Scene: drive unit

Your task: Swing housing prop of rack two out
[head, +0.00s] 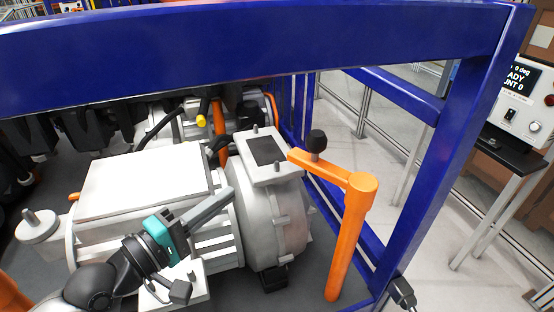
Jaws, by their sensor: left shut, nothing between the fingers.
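An orange housing prop (347,238) stands upright at the right end of the grey drive unit (265,215), inside the blue rack (250,55). Its top arm points left to the housing's edge and carries a black knob (316,141). Whether the arm touches the housing I cannot tell. No rack number can be read. My left gripper (225,194), with a teal band, is shut and empty in front of the drive unit's body, left of the round housing and well apart from the prop. My right gripper is not in view.
The rack's top beam crosses above the unit, and its blue post (440,170) stands right of the prop. A small dark fitting (402,293) is at the post's foot. More orange parts (219,117) show behind.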

